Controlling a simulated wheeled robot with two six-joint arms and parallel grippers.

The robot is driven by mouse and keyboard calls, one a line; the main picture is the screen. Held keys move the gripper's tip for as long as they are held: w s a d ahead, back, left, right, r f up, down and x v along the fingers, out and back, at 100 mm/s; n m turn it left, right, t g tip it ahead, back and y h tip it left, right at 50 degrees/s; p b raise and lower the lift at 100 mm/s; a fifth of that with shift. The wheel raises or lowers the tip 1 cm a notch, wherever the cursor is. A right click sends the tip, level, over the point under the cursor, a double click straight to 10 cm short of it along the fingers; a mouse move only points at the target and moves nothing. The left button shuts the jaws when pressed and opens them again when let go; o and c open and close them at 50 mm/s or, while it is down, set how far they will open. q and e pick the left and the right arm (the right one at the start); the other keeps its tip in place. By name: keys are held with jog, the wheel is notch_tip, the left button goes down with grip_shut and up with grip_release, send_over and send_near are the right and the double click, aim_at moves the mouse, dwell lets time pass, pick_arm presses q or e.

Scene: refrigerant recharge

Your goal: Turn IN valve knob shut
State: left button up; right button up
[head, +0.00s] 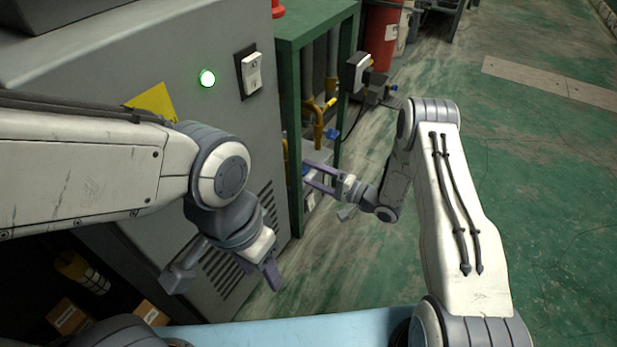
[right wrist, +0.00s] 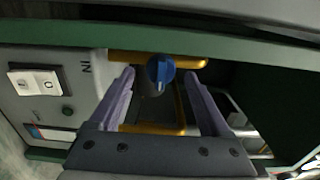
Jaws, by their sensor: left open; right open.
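The blue valve knob (right wrist: 160,70) sits on a yellow pipe in the right wrist view, beside a panel marked "IN" (right wrist: 86,68). My right gripper (head: 311,175) is open, and its two purple fingers lie on either side of the knob in the picture, with a visible gap on each side. I cannot tell how deep the knob sits between them. In the head view the right gripper reaches into the green frame (head: 291,130), and the knob there is mostly hidden. My left gripper (head: 272,274) is open and empty in front of the grey cabinet.
A grey cabinet (head: 215,120) with a lit green lamp (head: 207,78) and a rocker switch (head: 251,74) stands at left. Another blue part (head: 332,133) is higher on the green frame. A white switch (right wrist: 35,83) is beside the knob. Green floor is open at right.

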jog(key=shift+w+a, duration=0.35)
jog(key=shift+a, duration=0.2)
grip_shut()
jog(key=shift+r, duration=0.1)
jog(key=shift+n+p, duration=1.05)
jog(key=shift+n, duration=0.25)
jog(key=shift+n+p, duration=1.1)
jog(key=shift+n, duration=1)
